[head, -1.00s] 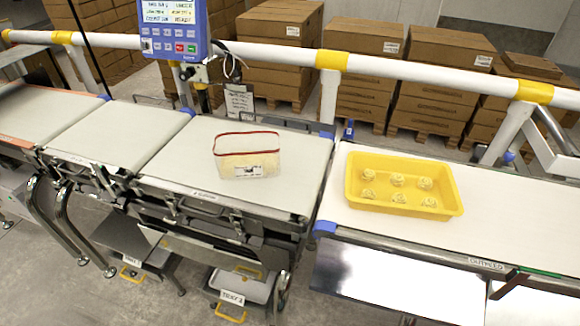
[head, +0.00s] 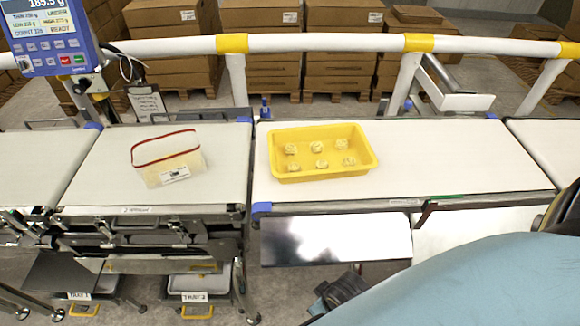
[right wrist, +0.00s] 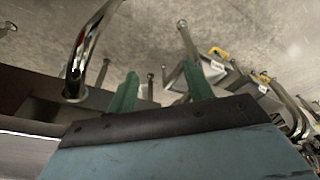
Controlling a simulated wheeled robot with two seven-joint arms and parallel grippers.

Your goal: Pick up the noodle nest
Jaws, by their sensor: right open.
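Several small pale-yellow noodle nests, one of them at the front middle (head: 321,164), sit in two rows in a yellow tray (head: 370,163) on the white belt in the head view. A clear pack with a red rim and a white label (head: 167,158) stands on the weighing belt to the left, its contents pale. My right gripper (right wrist: 160,84) shows in the right wrist view as two green fingers set apart, with nothing between them. It points toward the floor and belt legs, away from the tray. My left gripper is not in view.
A blue weighing display (head: 50,37) stands at the upper left. A white rail with yellow bands (head: 232,43) runs behind the belts, with stacked cartons (head: 170,45) beyond. The belt (head: 450,160) right of the tray is clear. A shiny metal shelf (head: 335,239) sits below the belt's front edge.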

